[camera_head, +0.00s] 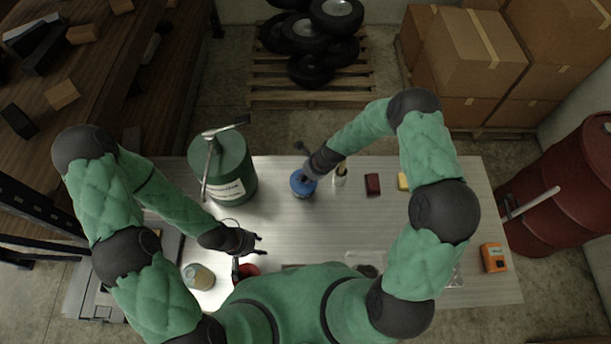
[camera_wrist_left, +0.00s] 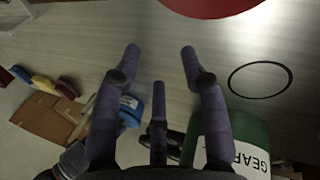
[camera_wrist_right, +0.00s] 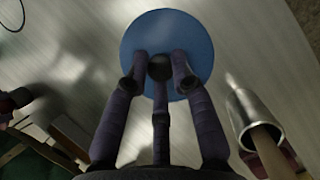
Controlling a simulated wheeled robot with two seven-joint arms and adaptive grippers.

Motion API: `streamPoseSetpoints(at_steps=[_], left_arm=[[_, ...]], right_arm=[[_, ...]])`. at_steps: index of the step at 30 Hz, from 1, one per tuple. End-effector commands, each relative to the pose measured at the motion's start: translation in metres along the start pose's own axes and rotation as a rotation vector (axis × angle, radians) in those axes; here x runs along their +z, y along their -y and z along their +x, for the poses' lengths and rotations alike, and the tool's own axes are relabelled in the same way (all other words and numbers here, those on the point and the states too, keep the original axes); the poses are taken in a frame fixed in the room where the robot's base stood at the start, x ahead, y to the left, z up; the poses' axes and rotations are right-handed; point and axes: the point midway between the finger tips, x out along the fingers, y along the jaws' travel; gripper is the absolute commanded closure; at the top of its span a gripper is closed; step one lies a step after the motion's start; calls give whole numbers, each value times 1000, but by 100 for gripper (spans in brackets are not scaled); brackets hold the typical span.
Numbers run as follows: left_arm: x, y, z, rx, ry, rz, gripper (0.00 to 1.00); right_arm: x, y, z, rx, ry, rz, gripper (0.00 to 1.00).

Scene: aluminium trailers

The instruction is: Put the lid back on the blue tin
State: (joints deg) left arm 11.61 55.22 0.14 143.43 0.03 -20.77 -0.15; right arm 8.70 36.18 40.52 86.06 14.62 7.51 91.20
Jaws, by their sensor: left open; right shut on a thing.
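The blue tin (camera_head: 303,187) stands on the table near its far edge, right of the green drum. Part of it shows in the left wrist view (camera_wrist_left: 130,112). My right gripper (camera_head: 311,175) is over the tin. In the right wrist view its fingers (camera_wrist_right: 160,68) are closed around the dark knob in the middle of a round blue lid (camera_wrist_right: 199,38). The lid hides the tin below, so I cannot tell whether it is seated or just above the rim. My left gripper (camera_head: 259,245) is open and empty above the table, near a red round thing (camera_head: 246,271).
A green drum (camera_head: 232,168) with a tool across its top stands left of the tin. A metal pot with a wooden handle (camera_wrist_right: 249,108) is close beside the lid. Dark red (camera_head: 372,184) and yellow (camera_head: 403,181) blocks lie to the right. A black ring (camera_wrist_left: 260,79) lies flat.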

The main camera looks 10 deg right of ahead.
Motion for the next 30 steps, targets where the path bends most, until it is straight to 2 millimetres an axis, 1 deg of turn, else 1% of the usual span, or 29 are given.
streamPoseSetpoints(at_steps=[29,30], left_arm=[[0,-1,-2,0,0,0,57],[0,-1,-2,0,0,0,57]], right_arm=[[0,0,0,-1,0,1,97],[0,0,0,-1,0,1,70]])
